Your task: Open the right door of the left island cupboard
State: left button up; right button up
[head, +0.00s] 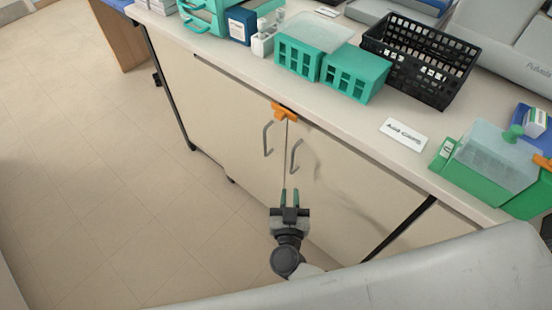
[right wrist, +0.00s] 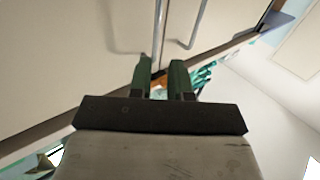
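The island cupboard below the counter has two beige doors, both shut. The right door (head: 345,190) carries a grey bar handle (head: 295,156), and the left door (head: 225,112) carries a matching handle (head: 267,140). An orange piece (head: 285,112) sits at the top of the seam between them. My right gripper (head: 290,193) is open and empty, in front of the doors and lower in the picture than the right handle. In the right wrist view its two green fingers (right wrist: 160,72) stand apart, with two bar handles beyond them; nothing is between the fingers. My left gripper is not in view.
On the countertop (head: 355,124) stand teal racks (head: 353,75), a black basket (head: 405,62), a white label card (head: 404,134) and a green box with a clear lid (head: 490,160). The tiled floor (head: 95,170) left of the cupboard is clear.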

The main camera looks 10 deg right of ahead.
aim_at(292, 161)
jog(key=shift+m+h, duration=0.6)
jog(key=x, duration=0.6)
jog(key=r+b+x, duration=0.1)
jog(key=x, duration=0.3)
jog(key=shift+r, duration=0.15)
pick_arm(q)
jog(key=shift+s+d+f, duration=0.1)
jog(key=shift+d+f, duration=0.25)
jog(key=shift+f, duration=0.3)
pick_arm(e)
jog(key=shift+w+d, duration=0.1)
jog(key=shift+w, duration=0.4)
grip_shut()
